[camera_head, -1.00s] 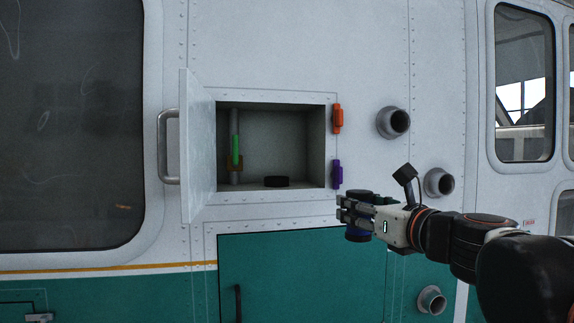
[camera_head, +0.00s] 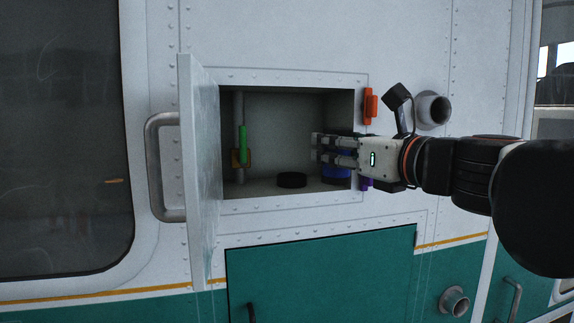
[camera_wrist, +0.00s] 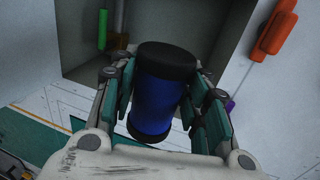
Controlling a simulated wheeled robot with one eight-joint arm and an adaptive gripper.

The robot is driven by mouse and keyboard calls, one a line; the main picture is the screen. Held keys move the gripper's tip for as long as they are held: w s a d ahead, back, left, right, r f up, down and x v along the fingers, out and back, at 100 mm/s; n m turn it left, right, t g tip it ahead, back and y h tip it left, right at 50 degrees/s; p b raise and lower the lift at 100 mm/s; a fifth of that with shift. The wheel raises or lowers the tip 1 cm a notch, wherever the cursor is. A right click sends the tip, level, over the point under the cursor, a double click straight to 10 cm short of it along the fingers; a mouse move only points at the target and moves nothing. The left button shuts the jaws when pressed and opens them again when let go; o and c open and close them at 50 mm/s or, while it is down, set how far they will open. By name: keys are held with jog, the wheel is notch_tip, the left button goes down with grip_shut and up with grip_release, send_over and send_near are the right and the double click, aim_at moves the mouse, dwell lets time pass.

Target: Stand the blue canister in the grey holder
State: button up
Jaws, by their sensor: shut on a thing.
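The blue canister, with black ends, stands roughly upright in my gripper (camera_head: 318,148). Its blue side shows below the fingers in the head view (camera_head: 337,174), and its body shows between the fingers in the wrist view (camera_wrist: 155,103). My gripper is shut around its side, at the right part of the open compartment (camera_head: 286,85). A low, dark round piece (camera_head: 291,180), probably the holder, sits on the compartment floor, left of and apart from the canister. Its grey colour is not clear. How deep the canister is in the opening I cannot tell.
The compartment door (camera_head: 200,165) stands open at the left. A green cylinder (camera_head: 243,145) is on a grey upright inside the left. Orange (camera_head: 371,105) and purple (camera_head: 367,184) fittings flank the right edge, close to my gripper. The compartment's middle is free.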

jog(key=p+x, duration=0.2)
jog(key=x, duration=1.3)
jog(key=shift+w+a+p, duration=0.1)
jog(key=shift+w+p, duration=0.2)
jog(key=shift+p, duration=0.1)
jog(key=f, duration=0.2)
jog(key=p, duration=0.1)
jog(key=shift+w+f, duration=0.25)
jog(key=shift+f, duration=0.15)
jog(key=shift+s+f, duration=0.1)
jog(key=shift+f, duration=0.25)
jog(key=shift+f, duration=0.1)
jog(key=shift+f, duration=0.1)
jog(key=o, duration=1.1)
